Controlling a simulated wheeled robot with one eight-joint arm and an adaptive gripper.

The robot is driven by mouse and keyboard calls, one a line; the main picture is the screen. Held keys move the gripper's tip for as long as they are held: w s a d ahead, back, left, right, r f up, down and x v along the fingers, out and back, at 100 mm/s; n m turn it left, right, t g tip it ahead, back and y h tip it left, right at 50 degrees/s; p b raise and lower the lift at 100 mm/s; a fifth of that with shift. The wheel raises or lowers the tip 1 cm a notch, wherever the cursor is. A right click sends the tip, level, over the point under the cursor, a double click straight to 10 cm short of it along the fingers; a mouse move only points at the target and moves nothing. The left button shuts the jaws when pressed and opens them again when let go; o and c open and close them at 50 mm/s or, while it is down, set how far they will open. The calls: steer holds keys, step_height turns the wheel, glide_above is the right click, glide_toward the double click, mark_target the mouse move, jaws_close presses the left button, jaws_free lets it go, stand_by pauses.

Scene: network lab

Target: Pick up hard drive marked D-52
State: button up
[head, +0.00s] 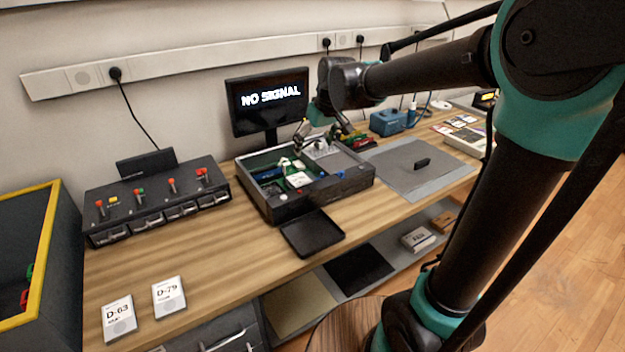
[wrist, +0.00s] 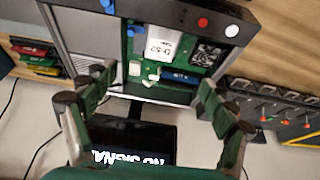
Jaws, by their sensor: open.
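The hard drive marked D-52 is a white-labelled block (wrist: 158,44) inside the open chassis (wrist: 88,45), against a green board in the wrist view. In the head view a white-labelled block (head: 298,178) lies inside the same dark chassis (head: 330,187); its marking is too small to read there. My gripper (wrist: 150,108) is open and empty, its two green-and-black fingers spread wide. In the wrist view the drive shows beyond the fingertips, between them and apart from both. In the head view my gripper (head: 322,138) hangs above the chassis's back side.
Drives marked D-63 (head: 119,320) and D-79 (head: 168,297) lie at the bench's front left. A monitor (head: 268,101) stands behind the chassis. A black tray (head: 312,233) sits before it. A switch box (head: 157,200) stands left; a grey mat (head: 395,178) lies right.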

glide_above(301, 181)
steer(key=s+d, duration=0.2)
step_height(301, 181, down, 11)
steer(key=shift+d+r, duration=0.1)
steer(key=shift+a+x, duration=0.15)
steer(key=shift+x, duration=1.2)
steer(key=shift+a+x, duration=0.15)
steer(key=shift+x, duration=1.2)
steer(key=shift+s, duration=0.1)
steer(key=c, duration=1.4)
